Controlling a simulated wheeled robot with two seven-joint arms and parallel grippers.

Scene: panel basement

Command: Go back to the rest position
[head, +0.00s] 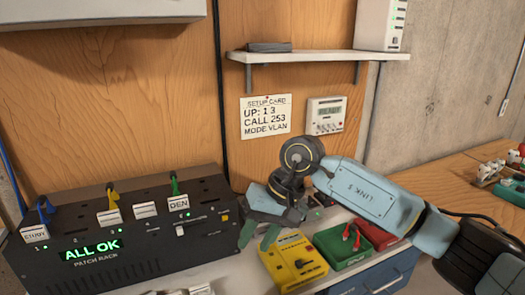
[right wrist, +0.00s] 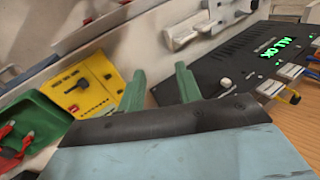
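My right gripper (head: 258,235) is in front of the right end of the black patch rack (head: 130,255), above the bench. In the right wrist view its two green fingers (right wrist: 160,88) stand apart with nothing between them. The rack also shows there at the upper right (right wrist: 235,75). Its green display (head: 91,250) reads "ALL OK". A blue plug (head: 45,210), a yellow plug (head: 113,197) and a green plug (head: 175,186) stand in its top. My left gripper is not in view.
A yellow device (head: 293,262), a green tray (head: 342,250) and a red tray (head: 376,236) sit close to the right gripper. A setup card (head: 266,117) and a small display unit (head: 326,115) are on the wall under a shelf (head: 310,56).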

